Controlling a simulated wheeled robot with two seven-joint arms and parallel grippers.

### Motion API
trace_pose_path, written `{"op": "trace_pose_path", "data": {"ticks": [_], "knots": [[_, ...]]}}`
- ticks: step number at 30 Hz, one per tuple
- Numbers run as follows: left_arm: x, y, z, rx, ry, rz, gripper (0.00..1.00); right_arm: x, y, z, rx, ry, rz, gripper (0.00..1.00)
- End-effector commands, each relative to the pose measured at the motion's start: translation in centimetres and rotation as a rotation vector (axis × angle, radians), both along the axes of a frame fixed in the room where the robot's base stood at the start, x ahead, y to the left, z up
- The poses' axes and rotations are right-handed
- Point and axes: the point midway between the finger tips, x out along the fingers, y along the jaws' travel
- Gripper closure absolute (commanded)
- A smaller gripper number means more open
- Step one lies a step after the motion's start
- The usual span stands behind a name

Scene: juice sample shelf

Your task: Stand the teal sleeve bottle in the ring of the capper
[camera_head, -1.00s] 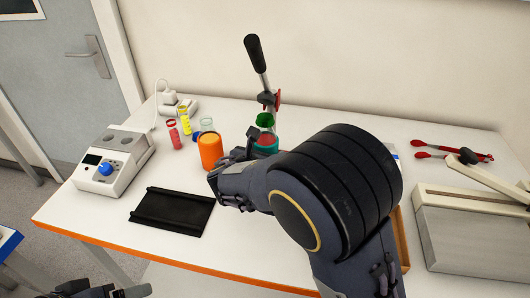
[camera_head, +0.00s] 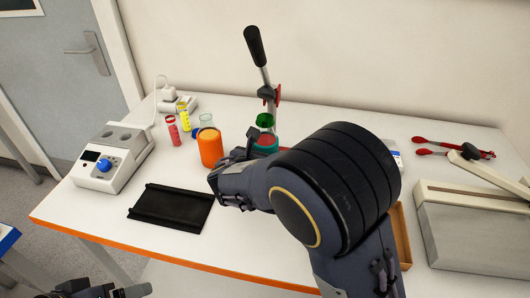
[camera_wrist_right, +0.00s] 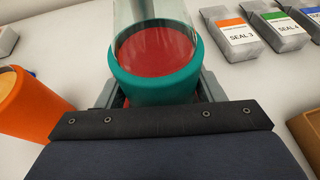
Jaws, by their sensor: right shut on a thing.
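The teal sleeve bottle (camera_head: 265,122) stands at the capper, with its clear, green-tinted upper part showing above the teal sleeve. In the right wrist view the teal sleeve (camera_wrist_right: 155,88) surrounds clear glass with red contents. My right gripper (camera_wrist_right: 157,99) is shut around the sleeve, a finger on each side. The capper (camera_head: 262,75) has a black-handled lever on a grey column, right behind the bottle. Its ring is hidden by the bottle and my arm, so I cannot tell whether the bottle sits in it. My left gripper (camera_head: 103,291) is partly cut off at the bottom left, away from the bench.
An orange-sleeved container (camera_head: 210,147) stands close left of my right gripper. Small red and yellow tubes (camera_head: 172,131), a white device (camera_head: 112,160) and a black tray (camera_head: 171,208) are further left.

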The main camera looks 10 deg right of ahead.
Motion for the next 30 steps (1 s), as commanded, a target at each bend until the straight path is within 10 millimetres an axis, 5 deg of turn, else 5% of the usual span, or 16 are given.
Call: {"op": "trace_pose_path", "data": {"ticks": [29,30], "knots": [[0.0,0.0,-0.4,0.0,0.0,0.0,0.21,0.02,-0.01,-0.53,0.0,-0.002,0.0,0.69],[0.0,0.0,-0.4,0.0,0.0,0.0,0.21,0.02,-0.01,-0.53,0.0,-0.002,0.0,0.34]]}}
